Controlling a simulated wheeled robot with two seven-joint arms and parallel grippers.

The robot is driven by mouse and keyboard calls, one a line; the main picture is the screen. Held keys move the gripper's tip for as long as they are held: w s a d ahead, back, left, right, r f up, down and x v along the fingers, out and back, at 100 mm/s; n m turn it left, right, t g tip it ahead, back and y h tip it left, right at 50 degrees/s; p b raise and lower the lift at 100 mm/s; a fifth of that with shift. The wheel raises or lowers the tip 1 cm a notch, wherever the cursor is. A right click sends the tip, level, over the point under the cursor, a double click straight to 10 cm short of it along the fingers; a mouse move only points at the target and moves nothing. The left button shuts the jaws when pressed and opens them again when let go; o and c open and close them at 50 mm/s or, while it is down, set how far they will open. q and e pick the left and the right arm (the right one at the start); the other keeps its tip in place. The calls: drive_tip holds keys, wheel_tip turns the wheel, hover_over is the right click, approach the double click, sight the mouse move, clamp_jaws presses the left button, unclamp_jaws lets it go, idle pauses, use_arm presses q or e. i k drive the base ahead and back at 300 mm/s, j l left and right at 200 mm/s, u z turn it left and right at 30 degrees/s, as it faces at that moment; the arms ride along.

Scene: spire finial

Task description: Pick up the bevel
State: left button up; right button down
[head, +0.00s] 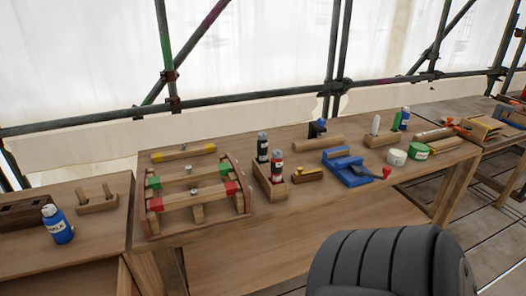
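I cannot surely pick out the bevel. Neither of my grippers shows in the head view. A dark grey ribbed part of my own body fills the bottom, right of centre, and hides some of the floor and bench front.
The middle bench (225,228) holds a clamping frame (240,195), a bottle rack (270,182), a blue vise (345,166) with a red-ended handle, and tubs (395,158). A blue bottle (56,224) stands on the left bench. Scaffold poles (240,97) run behind.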

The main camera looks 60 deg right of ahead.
sight(295, 180)
drive_tip(key=z, duration=2.1)
drive_tip(key=i+l, duration=0.1)
drive_tip(key=l, duration=1.1)
drive_tip(key=i+z, duration=0.05)
